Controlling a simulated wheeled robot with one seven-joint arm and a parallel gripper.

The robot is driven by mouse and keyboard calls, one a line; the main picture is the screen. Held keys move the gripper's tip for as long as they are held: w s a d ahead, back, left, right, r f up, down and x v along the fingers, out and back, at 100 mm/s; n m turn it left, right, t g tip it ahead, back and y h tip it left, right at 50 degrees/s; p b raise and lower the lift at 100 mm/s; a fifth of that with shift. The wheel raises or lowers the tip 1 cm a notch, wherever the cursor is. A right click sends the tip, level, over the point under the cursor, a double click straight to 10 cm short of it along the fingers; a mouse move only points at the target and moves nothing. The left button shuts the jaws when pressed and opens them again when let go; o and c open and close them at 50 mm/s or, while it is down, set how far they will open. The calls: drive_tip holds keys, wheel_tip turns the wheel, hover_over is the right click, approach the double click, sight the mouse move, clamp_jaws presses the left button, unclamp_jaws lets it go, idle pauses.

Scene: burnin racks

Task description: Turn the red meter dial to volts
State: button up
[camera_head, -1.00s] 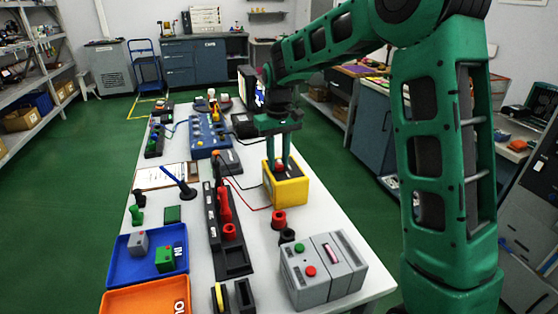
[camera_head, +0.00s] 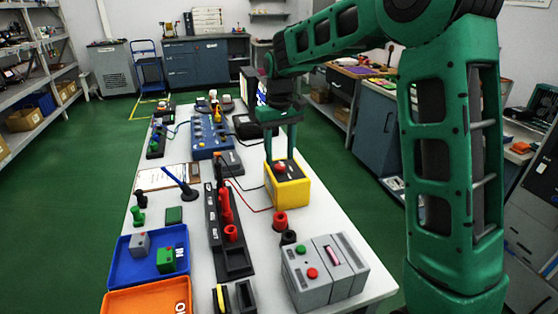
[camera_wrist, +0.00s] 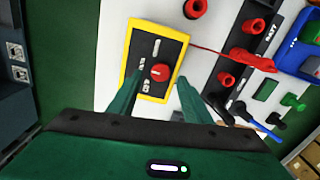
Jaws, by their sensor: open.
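The meter is a yellow box (camera_head: 292,193) with a dark face, on the white table below my gripper. Its red dial (camera_head: 281,168) shows on top, and also in the wrist view (camera_wrist: 160,72). Small white labels sit on the face beside the dial, too small to read. A pale mark shows on the dial, but I cannot tell which label it points at. My gripper (camera_head: 281,156) is open and empty above the meter. In the wrist view its two green fingers (camera_wrist: 160,80) stand apart on either side of the dial, with gaps between.
Red and black leads (camera_head: 250,208) run left of the meter. A red socket (camera_head: 280,221) and a grey box with buttons (camera_head: 322,272) stand in front. A black rack (camera_head: 229,235) and a blue tray (camera_head: 128,268) lie to the left.

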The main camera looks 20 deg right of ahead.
sight(280, 165)
wheel_tip(280, 165, up, 8)
idle(0.6)
